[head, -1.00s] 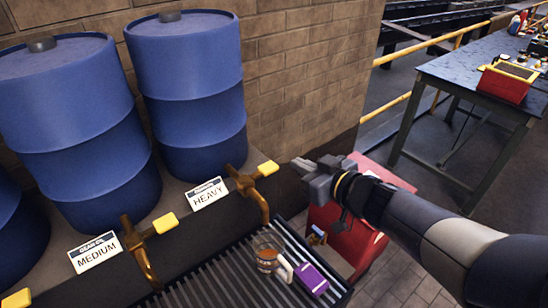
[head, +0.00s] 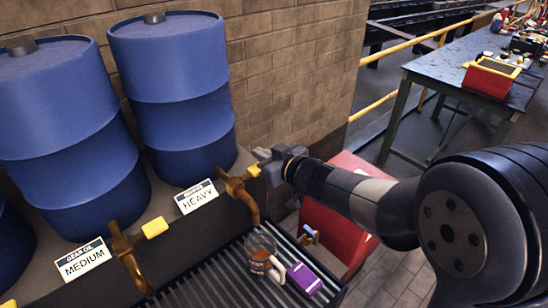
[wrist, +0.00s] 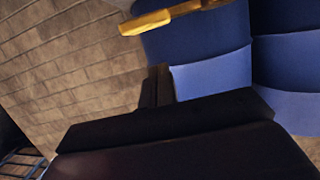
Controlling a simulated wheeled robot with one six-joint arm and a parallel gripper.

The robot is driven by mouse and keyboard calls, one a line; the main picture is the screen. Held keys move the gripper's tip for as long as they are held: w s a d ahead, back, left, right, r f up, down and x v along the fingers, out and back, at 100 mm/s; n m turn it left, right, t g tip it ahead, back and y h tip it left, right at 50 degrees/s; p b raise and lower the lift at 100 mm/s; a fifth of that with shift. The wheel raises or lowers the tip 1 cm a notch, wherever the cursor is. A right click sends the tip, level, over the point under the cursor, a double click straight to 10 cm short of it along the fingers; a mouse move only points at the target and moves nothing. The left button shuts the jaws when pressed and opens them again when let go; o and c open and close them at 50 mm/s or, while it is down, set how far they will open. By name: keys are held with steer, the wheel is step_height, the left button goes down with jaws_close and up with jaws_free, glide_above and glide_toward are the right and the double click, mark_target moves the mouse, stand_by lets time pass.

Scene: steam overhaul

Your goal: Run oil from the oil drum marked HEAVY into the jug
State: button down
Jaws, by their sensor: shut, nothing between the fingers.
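The blue drum (head: 172,95) behind the HEAVY label (head: 196,196) has a brown tap (head: 238,188) with a yellow handle (head: 252,171). The handle also shows at the top of the wrist view (wrist: 165,19). The clear jug (head: 262,246) with a pale handle stands on the slatted grate below the spout, with something brown low in it. My gripper (head: 260,158) is shut and empty, right at the yellow handle in the head view. I cannot tell whether it touches it. No stream from the spout is visible.
A purple item (head: 304,278) lies beside the jug on the grate (head: 215,280). The MEDIUM tap (head: 128,250) and its drum (head: 62,110) are to the left. A red cabinet (head: 335,215) stands at right, and a brick wall (head: 290,70) rises behind.

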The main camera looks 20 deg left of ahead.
mark_target(253, 172)
steer(key=shift+d+f, duration=0.15)
steer(key=shift+f, duration=1.5)
